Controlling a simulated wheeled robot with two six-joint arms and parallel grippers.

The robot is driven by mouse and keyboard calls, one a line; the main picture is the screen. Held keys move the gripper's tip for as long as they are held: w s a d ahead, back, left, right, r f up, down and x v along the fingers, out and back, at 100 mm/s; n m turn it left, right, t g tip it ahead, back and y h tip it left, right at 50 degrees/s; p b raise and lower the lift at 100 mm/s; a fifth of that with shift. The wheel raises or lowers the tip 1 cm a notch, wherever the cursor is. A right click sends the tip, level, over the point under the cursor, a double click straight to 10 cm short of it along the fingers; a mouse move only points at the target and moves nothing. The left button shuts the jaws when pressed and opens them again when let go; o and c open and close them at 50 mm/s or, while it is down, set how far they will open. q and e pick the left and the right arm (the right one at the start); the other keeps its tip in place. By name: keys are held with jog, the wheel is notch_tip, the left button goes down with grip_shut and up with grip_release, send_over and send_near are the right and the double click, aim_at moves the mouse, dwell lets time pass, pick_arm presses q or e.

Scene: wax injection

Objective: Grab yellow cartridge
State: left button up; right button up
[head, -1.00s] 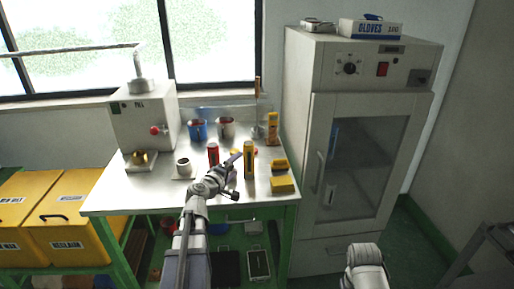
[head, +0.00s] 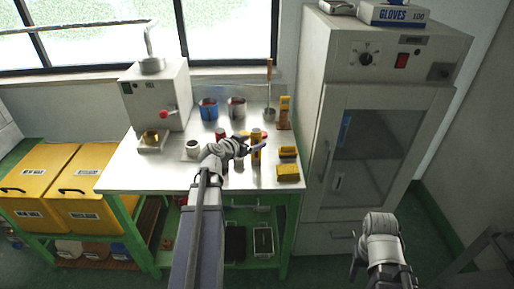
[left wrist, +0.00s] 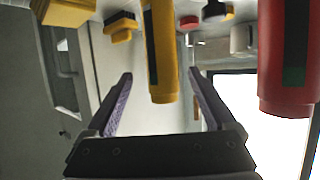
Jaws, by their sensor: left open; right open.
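The yellow cartridge (head: 256,152) stands upright on the metal table, right of a red cartridge (head: 220,134). My left gripper (head: 252,145) is open at the yellow cartridge, its fingers partly hiding it. The left wrist view appears upside down. There the yellow cartridge (left wrist: 163,60) lies between the two spread fingers, with a gap on either side, and the red cartridge (left wrist: 290,50) is outside the fingers at the right. My right gripper (head: 380,268) is low at the right, away from the table, and open.
Yellow blocks (head: 288,172) lie at the table's right edge. Blue (head: 208,108) and grey (head: 237,107) cups and a yellow box (head: 284,112) stand behind. A white cup (head: 193,148) and a machine (head: 158,95) are left. A cabinet (head: 385,130) stands right of the table.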

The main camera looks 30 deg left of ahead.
pick_arm(q)
jog(key=shift+b+x, duration=1.15)
jog(key=shift+x, duration=2.45)
jog(key=shift+a+r, duration=0.15)
jog(key=shift+c, duration=0.5)
grip_shut()
